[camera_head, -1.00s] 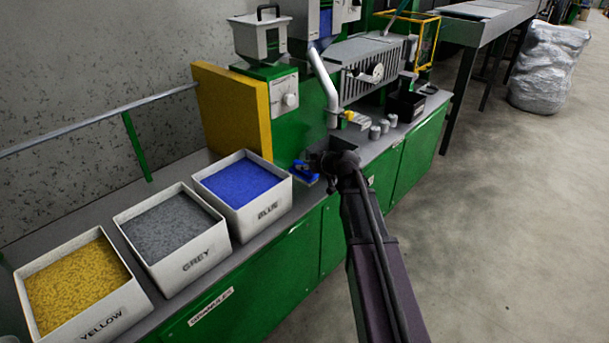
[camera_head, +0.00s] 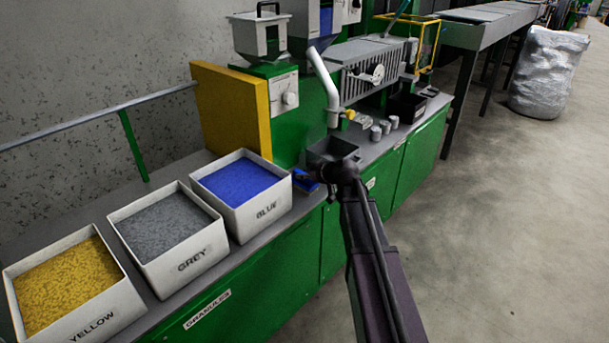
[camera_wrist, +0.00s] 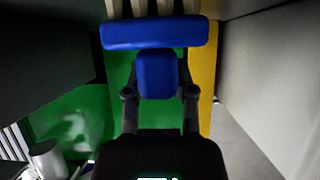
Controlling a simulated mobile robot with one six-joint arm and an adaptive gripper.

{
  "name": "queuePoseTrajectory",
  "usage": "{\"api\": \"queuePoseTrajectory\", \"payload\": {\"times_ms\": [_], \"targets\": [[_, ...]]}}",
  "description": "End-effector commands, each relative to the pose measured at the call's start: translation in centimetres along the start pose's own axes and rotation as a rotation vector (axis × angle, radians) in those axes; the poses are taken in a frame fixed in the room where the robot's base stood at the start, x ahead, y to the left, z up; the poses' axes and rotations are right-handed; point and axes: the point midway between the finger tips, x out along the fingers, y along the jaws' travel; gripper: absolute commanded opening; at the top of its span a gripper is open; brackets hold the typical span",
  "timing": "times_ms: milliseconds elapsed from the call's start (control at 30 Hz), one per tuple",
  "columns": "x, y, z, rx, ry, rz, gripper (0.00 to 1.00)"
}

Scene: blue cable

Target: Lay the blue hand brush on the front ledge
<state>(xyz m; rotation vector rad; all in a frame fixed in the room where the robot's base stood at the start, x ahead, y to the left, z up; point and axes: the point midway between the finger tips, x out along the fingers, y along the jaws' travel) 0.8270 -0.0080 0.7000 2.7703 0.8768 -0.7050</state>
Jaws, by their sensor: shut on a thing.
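The blue hand brush (camera_head: 305,182) is held by my gripper (camera_head: 324,174), over the grey bench between the blue-granule bin and the dark open box. In the wrist view the brush's blue head (camera_wrist: 155,33) lies crosswise with pale bristles beyond it. Its short blue handle (camera_wrist: 157,75) sits between the two dark fingers of my gripper (camera_wrist: 159,92), which is shut on it. The grey front ledge (camera_head: 275,228) runs along the bench edge before the bins. I cannot tell whether the brush touches the bench.
White bins of blue (camera_head: 240,183), grey (camera_head: 163,225) and yellow (camera_head: 70,280) granules stand at left. A dark open box (camera_head: 333,149) is just behind my gripper. Grey cups (camera_head: 376,132) stand to the right. A yellow panel (camera_head: 232,110) rises behind the blue bin.

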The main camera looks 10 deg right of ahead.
Motion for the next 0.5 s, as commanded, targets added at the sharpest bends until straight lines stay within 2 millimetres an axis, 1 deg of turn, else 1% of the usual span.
{"api": "queuePoseTrajectory", "payload": {"times_ms": [67,100,167,200,500], "targets": [[0.12,0.04,0.29,0.0,0.0,0.0,0.0],[0.06,0.1,0.26,0.001,0.0,0.001,0.39],[0.03,0.11,0.23,0.001,0.0,0.001,0.57],[0.02,0.11,0.22,0.001,0.0,0.001,0.68],[0.04,0.1,0.21,0.001,0.0,0.001,0.68]]}}
